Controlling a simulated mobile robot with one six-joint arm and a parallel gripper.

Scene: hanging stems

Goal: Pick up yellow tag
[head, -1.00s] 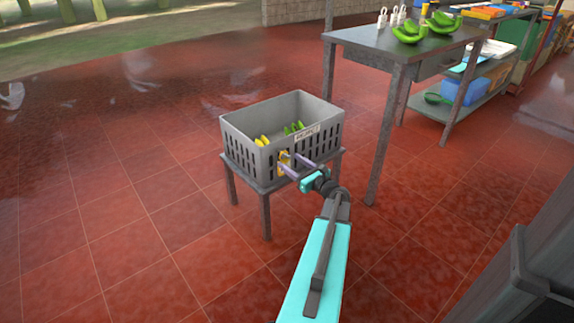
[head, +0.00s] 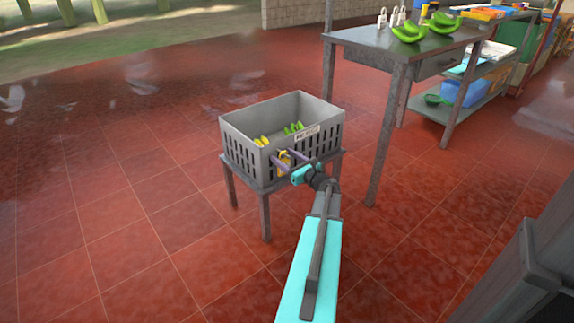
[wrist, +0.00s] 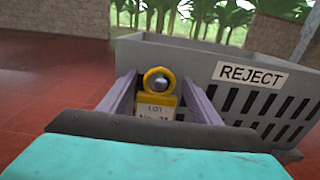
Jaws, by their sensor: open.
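The yellow tag (wrist: 159,98) is in the wrist view, with a ring at its top and a pale label reading "LOT" above a partly hidden line. It is upright in front of the grey crate (wrist: 205,60), between the two purple fingers of my gripper (wrist: 157,95). The fingers are apart, one on each side of the tag; I cannot tell whether either touches it. The lower part of the tag is hidden by my gripper body. In the head view the tag (head: 284,160) shows small at the crate's front, beside my gripper (head: 290,163).
The crate has a "REJECT" label (wrist: 250,75) and holds yellow and green bananas (head: 294,128). It stands on a small grey stand (head: 265,215). A taller table (head: 375,40) with green bananas and white padlock-like items is behind right. Open red floor lies left.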

